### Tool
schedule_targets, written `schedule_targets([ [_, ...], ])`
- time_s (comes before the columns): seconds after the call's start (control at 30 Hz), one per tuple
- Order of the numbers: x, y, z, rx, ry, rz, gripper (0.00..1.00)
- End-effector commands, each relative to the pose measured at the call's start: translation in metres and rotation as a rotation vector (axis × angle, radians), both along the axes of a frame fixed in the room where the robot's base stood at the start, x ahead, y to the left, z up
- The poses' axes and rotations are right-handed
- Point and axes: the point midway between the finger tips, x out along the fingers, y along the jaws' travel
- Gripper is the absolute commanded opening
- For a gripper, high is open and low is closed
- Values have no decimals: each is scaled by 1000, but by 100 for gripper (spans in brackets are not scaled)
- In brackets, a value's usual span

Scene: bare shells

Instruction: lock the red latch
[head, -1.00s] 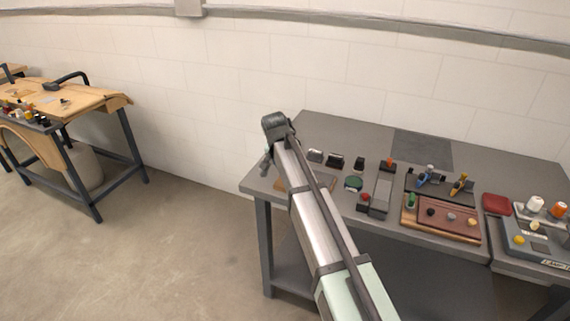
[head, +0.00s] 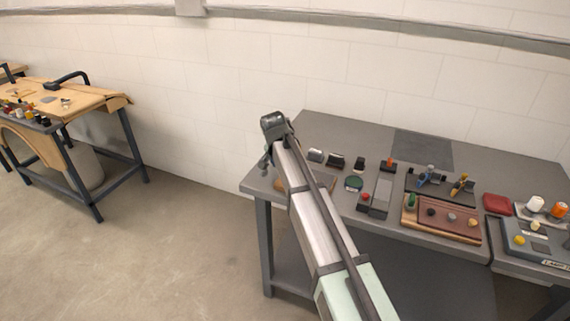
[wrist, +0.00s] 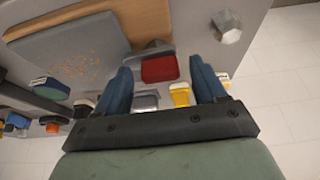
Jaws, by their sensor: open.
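In the wrist view a red block (wrist: 160,69), which looks like the red latch, lies against a grey metal piece (wrist: 150,50) by the edge of a wooden board. My gripper (wrist: 161,66) is open, its two blue fingers on either side of the red block in the picture. I cannot tell whether they touch it or how far above it they are. In the head view my gripper (head: 266,160) points down over the left end of the grey bench, and my arm hides the red block. Whether the latch is locked cannot be told.
A yellow piece (wrist: 180,94) and a grey piece (wrist: 145,100) lie close by the fingers. A wooden board (wrist: 140,20) and a blue-grey plate (wrist: 70,50) are beyond. The grey bench (head: 330,135) carries several fixtures to the right; its back left is clear.

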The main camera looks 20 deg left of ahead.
Motion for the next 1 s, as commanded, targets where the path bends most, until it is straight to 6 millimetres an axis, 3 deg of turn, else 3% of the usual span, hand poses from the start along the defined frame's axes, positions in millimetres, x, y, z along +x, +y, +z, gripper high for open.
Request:
schedule_targets([
  [0.37, -4, 0, 12, 1, -2, 2, 70],
  [1.0, -45, 1, 111, 1, -2, 2, 70],
])
